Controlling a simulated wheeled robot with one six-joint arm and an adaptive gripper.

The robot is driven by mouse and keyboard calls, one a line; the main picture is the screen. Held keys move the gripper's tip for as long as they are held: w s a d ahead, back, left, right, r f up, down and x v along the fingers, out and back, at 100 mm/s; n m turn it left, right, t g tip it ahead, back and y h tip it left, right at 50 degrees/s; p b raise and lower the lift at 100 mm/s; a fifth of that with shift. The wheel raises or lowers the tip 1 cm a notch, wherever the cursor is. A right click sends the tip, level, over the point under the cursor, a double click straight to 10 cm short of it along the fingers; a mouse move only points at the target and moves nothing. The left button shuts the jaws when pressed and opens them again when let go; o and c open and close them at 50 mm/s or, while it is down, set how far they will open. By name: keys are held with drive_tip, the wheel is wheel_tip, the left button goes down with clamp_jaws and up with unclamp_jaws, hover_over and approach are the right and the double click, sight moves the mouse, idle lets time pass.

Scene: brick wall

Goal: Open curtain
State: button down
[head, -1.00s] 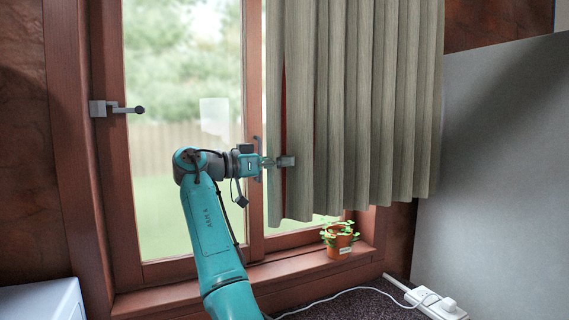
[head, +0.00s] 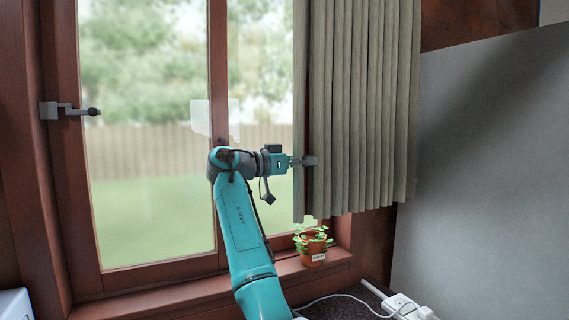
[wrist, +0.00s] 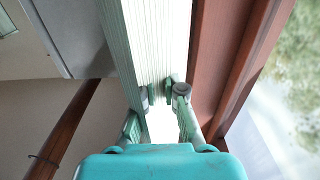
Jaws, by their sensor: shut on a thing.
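The grey-beige pleated curtain (head: 365,110) hangs bunched over the right side of the window in the head view. My gripper (head: 311,161) is at the curtain's left edge, in its lower half, and is shut on it. In the wrist view, the curtain (wrist: 150,50) runs between the fingertips of my gripper (wrist: 162,93). Part of the grip is hidden by the cloth and the fingers. The left pane and much of the right pane are uncovered.
A potted plant (head: 312,246) stands on the windowsill (head: 190,293) below the curtain. A grey panel (head: 480,180) stands to the right. A power strip (head: 408,306) with a white cable lies at the lower right. A window handle (head: 70,110) sticks out at the left.

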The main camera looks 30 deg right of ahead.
drive_tip(key=d, duration=1.7)
drive_tip(key=shift+d+r, duration=0.1)
drive_tip(key=c, duration=1.2)
unclamp_jaws()
drive_tip(key=shift+c, duration=0.2)
drive_tip(key=a, duration=1.2)
